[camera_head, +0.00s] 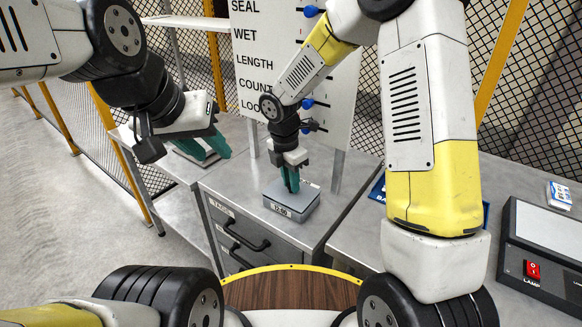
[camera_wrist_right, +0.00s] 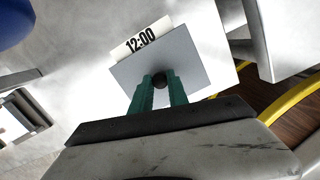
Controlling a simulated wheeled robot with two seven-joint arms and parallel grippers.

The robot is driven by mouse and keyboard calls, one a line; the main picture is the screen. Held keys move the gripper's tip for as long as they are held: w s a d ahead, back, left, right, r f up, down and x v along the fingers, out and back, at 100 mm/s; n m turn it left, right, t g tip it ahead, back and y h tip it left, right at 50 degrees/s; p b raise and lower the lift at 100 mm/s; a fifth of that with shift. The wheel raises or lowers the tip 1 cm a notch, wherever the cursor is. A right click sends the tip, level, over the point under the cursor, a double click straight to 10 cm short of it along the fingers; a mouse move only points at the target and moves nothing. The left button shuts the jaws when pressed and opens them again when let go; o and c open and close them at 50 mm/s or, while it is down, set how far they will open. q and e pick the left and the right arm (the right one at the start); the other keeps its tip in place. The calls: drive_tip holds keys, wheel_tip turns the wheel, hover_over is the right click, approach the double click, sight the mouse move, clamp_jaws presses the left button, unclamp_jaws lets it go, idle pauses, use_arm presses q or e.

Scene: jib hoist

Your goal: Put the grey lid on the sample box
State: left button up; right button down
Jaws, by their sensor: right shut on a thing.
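The sample box (camera_head: 291,210) stands on the grey metal bench, with a "12:00" label on its front side. The label also shows in the right wrist view (camera_wrist_right: 141,40). The flat grey lid (camera_wrist_right: 190,62) with a small dark knob (camera_wrist_right: 159,80) lies over the box top; I cannot tell whether it is fully seated. My right gripper (camera_head: 291,188) points down over the box, its teal fingers (camera_wrist_right: 160,86) shut on the knob. My left gripper (camera_head: 215,155) is off to the left, open and apart from the box, over the left bench part.
A drawer unit (camera_head: 240,232) with black handles is below the bench. A white sign board (camera_head: 285,65) with blue knobs stands behind. A lamp panel (camera_head: 545,245) with a red switch is at the right. Bench surface around the box is clear.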

drive_tip(key=shift+f, duration=0.15)
idle(0.5)
drive_tip(key=c, duration=1.2)
unclamp_jaws()
drive_tip(key=shift+r, duration=3.5)
